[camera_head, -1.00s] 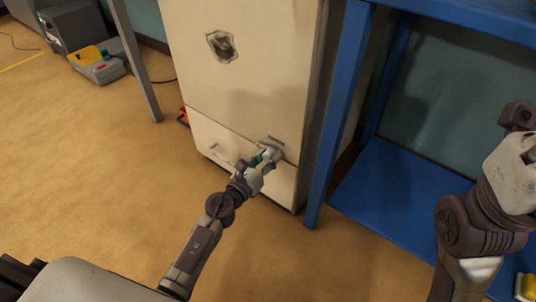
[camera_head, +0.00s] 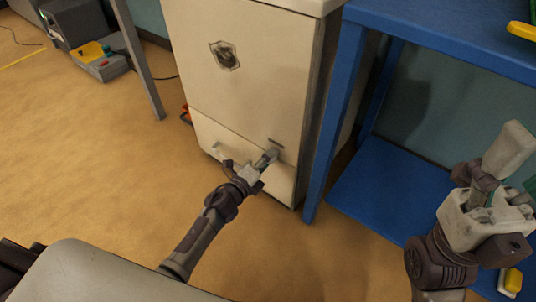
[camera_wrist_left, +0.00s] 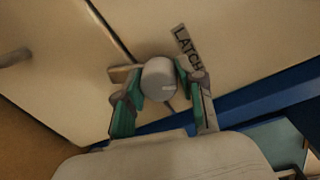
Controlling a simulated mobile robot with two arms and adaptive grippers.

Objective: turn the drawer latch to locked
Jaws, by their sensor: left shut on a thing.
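The drawer (camera_head: 232,138) is the low front of a cream cabinet and looks closed. Its latch has a round grey knob (camera_wrist_left: 160,79) with a short tan bar (camera_wrist_left: 122,73) pointing left in the left wrist view, across the seam above the drawer. A "LATCH" label (camera_wrist_left: 187,48) is beside it. My left gripper (camera_head: 268,158) is shut on the knob, with green-padded fingers on both sides; in the head view it mostly hides the latch. My right gripper (camera_head: 505,165) is raised at the right, away from the cabinet; its fingertips are not clear.
A blue shelf unit (camera_head: 338,125) stands close to the cabinet's right side. A drawer handle (camera_head: 221,152) is left of my left gripper. A grey box with a yellow part (camera_head: 98,60) sits on the floor at back left. Open floor lies in front of the cabinet.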

